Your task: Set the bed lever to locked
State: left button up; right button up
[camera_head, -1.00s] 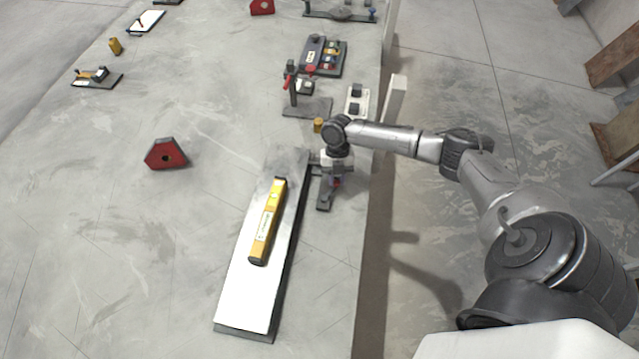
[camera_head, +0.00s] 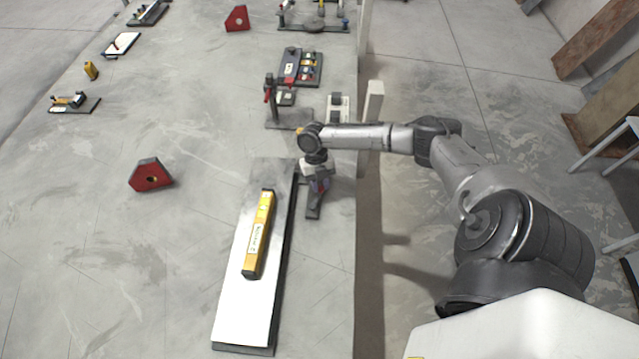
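A small dark base plate (camera_head: 313,208) lies just right of the long white-topped bed (camera_head: 245,309). My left gripper is not in view.
A yellow spirit level (camera_head: 258,235) lies on the bed. A red block (camera_head: 150,175) sits to the left. Behind my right gripper are a stand with a red-topped post (camera_head: 288,118) and a rack of coloured parts (camera_head: 302,67).

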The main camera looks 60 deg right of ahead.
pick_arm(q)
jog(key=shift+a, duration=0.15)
pick_arm(e)
jog(key=o, duration=0.4)
jog(key=shift+o, duration=0.2)
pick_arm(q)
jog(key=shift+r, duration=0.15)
pick_arm(e)
jog(key=v, duration=1.3)
jog(key=shift+w+r, duration=0.2)
jog(key=shift+r, duration=0.1)
jog(key=shift+d, duration=0.15)
